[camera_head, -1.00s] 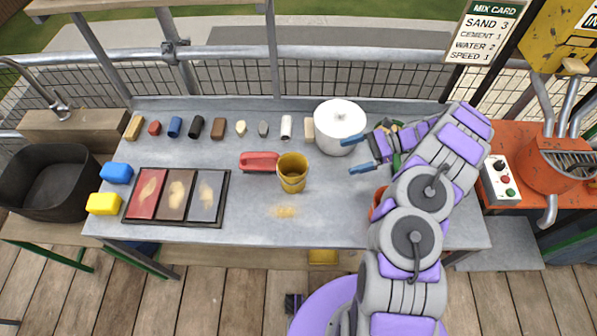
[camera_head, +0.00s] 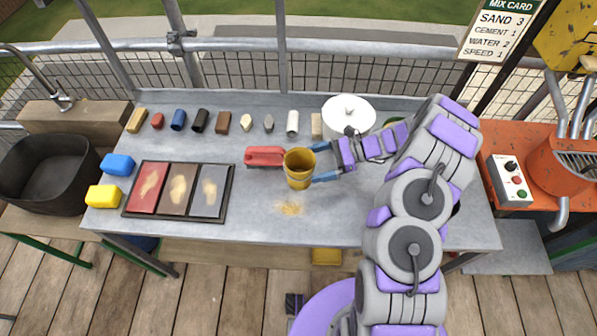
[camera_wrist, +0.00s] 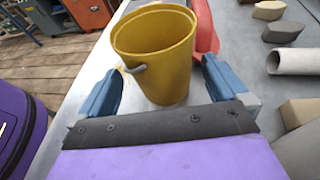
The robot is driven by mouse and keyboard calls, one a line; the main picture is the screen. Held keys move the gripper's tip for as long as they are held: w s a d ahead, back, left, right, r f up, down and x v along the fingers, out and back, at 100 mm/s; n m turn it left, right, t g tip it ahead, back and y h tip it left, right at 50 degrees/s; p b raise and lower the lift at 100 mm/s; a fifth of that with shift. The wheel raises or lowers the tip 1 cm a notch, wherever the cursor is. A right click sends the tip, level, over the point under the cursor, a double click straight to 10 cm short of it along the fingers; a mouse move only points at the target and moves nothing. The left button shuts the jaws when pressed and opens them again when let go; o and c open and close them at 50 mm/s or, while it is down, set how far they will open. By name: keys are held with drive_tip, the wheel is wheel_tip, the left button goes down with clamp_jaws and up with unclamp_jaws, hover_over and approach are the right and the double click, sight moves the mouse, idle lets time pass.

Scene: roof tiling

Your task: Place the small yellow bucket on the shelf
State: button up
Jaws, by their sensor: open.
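The small yellow bucket (camera_head: 298,170) stands upright on the grey table and looks empty. My gripper (camera_head: 321,161) is at its right side, with blue fingers open. In the wrist view the bucket (camera_wrist: 158,60) stands ahead of and partly between the open fingers of my gripper (camera_wrist: 168,90), one on each side. I cannot tell whether a finger touches it. A wooden shelf surface (camera_head: 230,253) shows low under the table's front edge, with a yellow item (camera_head: 326,256) on it; I cannot tell if it is the task's shelf.
A red tool (camera_head: 264,156) lies just left of the bucket. A white pot (camera_head: 350,112) and a row of small blocks line the back. A tray of colour panels (camera_head: 178,192) and two sponges (camera_head: 104,196) are at the left. Sand (camera_head: 290,208) lies in front of the bucket.

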sight(308, 166)
drive_tip(key=b+x, duration=0.1)
drive_tip(key=x, duration=0.2)
drive_tip(key=shift+s+a, duration=0.1)
drive_tip(key=shift+a, duration=0.1)
drive_tip(key=shift+c, duration=0.2)
drive_tip(key=c, duration=0.7)
drive_tip(key=shift+c, duration=0.2)
